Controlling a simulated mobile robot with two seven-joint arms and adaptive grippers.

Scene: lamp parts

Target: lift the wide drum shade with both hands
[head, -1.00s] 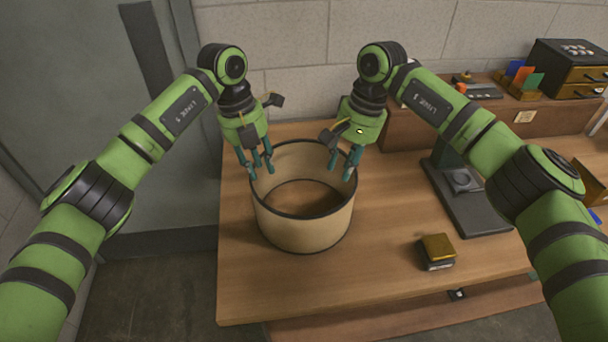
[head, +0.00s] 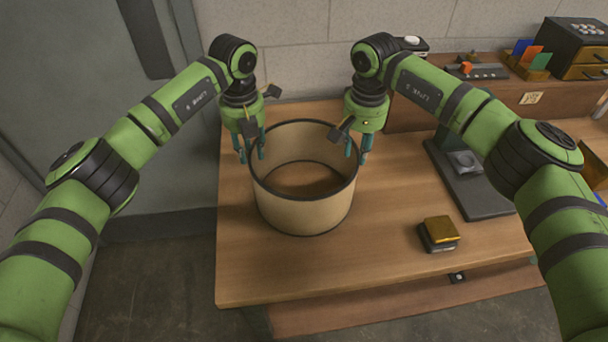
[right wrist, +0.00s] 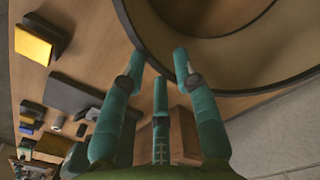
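The wide drum shade (head: 305,212), tan with dark rims, stands upright on the wooden table, open end up. My left gripper (head: 251,160) is at the shade's left rim, pointing down, its fingers apart on either side of the wall. My right gripper (head: 357,158) is at the right rim in the same way. In the right wrist view, the fingers of my right gripper (right wrist: 158,66) are spread, with the dark rim of the shade (right wrist: 250,48) passing between them. Contact with the wall is not clear at either side.
A small yellow-topped block (head: 439,229) lies on the table (head: 390,265) to the right of the shade. A dark stand with a flat base (head: 483,198) is behind it. A raised shelf with an organizer (head: 530,65) runs along the back right. The table's front is clear.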

